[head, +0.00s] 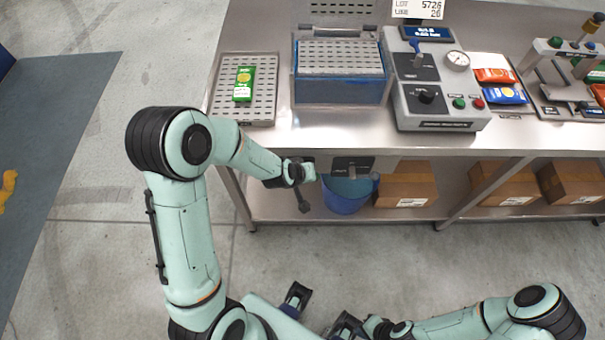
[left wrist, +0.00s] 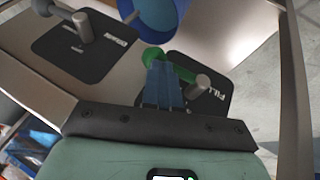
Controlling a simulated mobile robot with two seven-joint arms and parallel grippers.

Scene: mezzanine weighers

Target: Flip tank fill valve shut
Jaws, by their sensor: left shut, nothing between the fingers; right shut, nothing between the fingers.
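The fill valve is on a black plate marked FILL (left wrist: 212,98) on the bench front. A grey stub (left wrist: 199,88) stands out from the plate. A green handle (left wrist: 183,70) reaches from behind my fingers toward the plate's edge. My left gripper (left wrist: 162,78) is shut with nothing between its blue fingers. Its fingertips overlap the green handle; I cannot tell whether they touch. In the head view my left gripper (head: 306,172) is at the bench front and hides the fill valve. My right gripper (head: 345,325) is low at the bottom, shut and empty, away from the bench.
A second black plate (left wrist: 88,60) with a grey-knobbed lever sits beside the fill plate. A blue bucket (head: 345,196) and boxes (head: 405,188) are on the lower shelf. The bench top holds a blue tank (head: 310,92), a perforated tray (head: 262,108) and a control box (head: 415,122).

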